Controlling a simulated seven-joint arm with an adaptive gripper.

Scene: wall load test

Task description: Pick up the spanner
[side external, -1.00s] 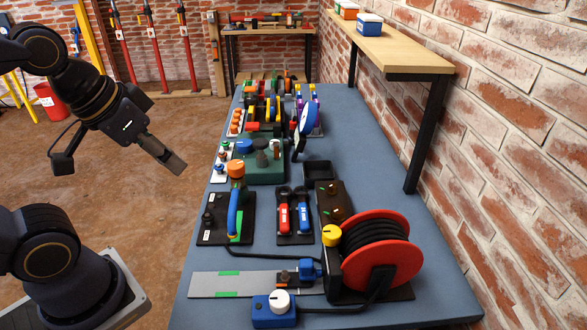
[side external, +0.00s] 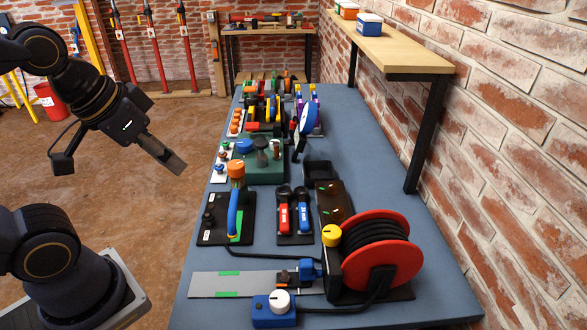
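No thing is clearly recognisable as the spanner. Two tool-like pieces with dark rounded ends, one with a red handle (side external: 284,218) and one with a blue handle (side external: 304,217), lie side by side on black plates on the blue bench (side external: 390,190). I cannot tell whether either is a spanner. My gripper (side external: 176,165) hangs in the air left of the bench, pointing down and right, well apart from both handles. Nothing shows in it. Its fingers are seen edge-on, so their opening cannot be judged.
A red hose reel (side external: 392,262) and a blue box with a white knob (side external: 273,310) stand at the near end. A blue lever with an orange top (side external: 233,205) and a green box (side external: 262,167) stand left of and behind the handles. A wooden shelf (side external: 400,50) overhangs the right.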

